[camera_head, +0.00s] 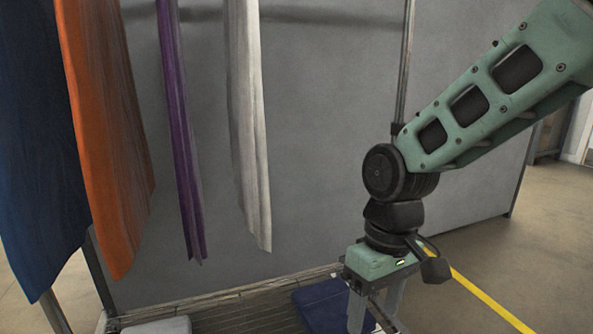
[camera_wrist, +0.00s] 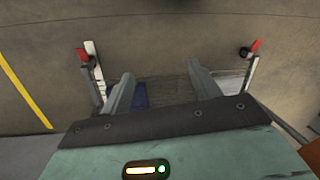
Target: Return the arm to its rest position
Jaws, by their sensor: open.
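My gripper (camera_head: 376,308) hangs pointing down at the lower right of the head view, in front of the grey panel and above the slatted base of the rack. Its fingers are apart with nothing between them. In the wrist view my gripper (camera_wrist: 160,88) also shows its two fingers spread and empty. My green arm (camera_head: 480,100) reaches in from the upper right and bends down at a dark joint.
Blue (camera_head: 40,150), orange (camera_head: 105,140), purple (camera_head: 182,140) and white (camera_head: 247,130) cloths hang at left. A folded blue cloth (camera_head: 325,305) lies on the slatted base (camera_head: 250,312). A grey panel (camera_head: 320,150) stands behind. Open floor (camera_head: 500,260) with a yellow line lies right.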

